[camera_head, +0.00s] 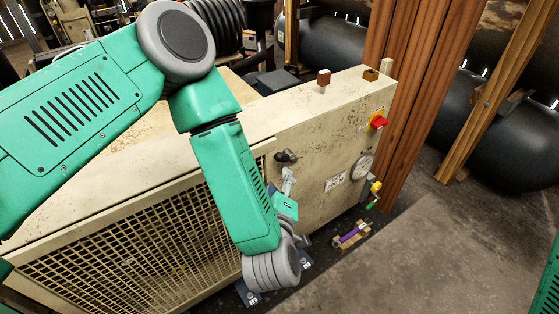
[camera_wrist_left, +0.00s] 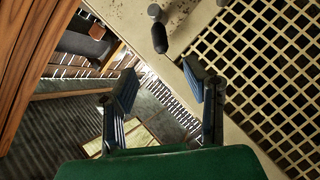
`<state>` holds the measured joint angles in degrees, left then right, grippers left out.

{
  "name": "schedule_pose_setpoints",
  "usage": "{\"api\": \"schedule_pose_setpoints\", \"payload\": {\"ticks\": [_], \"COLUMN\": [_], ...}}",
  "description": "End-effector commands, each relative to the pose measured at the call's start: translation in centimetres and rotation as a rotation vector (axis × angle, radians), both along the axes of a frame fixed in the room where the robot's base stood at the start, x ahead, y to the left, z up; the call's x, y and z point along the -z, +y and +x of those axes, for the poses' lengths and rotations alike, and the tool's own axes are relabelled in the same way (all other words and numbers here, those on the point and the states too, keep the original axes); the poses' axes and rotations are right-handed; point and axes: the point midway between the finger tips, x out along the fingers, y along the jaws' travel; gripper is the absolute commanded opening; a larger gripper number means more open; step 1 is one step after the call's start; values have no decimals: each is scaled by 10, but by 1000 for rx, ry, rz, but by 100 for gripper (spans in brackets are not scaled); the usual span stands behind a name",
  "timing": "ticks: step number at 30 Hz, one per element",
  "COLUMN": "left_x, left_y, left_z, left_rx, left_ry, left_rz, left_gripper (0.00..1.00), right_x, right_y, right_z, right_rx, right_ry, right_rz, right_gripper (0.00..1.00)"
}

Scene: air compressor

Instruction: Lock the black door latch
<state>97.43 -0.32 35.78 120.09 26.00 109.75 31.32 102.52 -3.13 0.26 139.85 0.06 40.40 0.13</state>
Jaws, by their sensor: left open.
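The black door latch (camera_head: 286,157) is a small dark knob-like handle on the beige compressor front (camera_head: 325,140), just right of the grille. In the left wrist view the latch (camera_wrist_left: 159,38) is a dark, elongated handle with a rounded end, near the top centre. My right gripper is not in view.
A grille (camera_head: 120,235) covers the compressor's left front. A red switch (camera_head: 378,121), gauge (camera_head: 362,167) and yellow-handled valve (camera_head: 375,188) are to the right. Wooden posts (camera_head: 415,90) stand beyond. A small item with a purple part (camera_head: 350,236) is low near the floor.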

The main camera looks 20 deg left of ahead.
Motion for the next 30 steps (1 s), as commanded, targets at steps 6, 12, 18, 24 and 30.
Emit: {"api": "schedule_pose_setpoints", "payload": {"ticks": [6,12,18,24,30], "left_x": [11,19,23,24,23], "left_y": [13,21,25,26,26], "left_z": [47,78,93,95,95], "left_rx": [-1,1,1,3,3], "left_ry": [-3,-1,0,1,1], "left_rz": [1,1,2,1,1], "left_gripper": [41,41,41,41,9], "right_x": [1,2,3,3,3], "right_y": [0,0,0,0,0], "right_z": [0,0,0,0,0], "right_rx": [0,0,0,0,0], "right_ry": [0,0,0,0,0], "right_rz": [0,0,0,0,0], "right_gripper": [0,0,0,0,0]}}
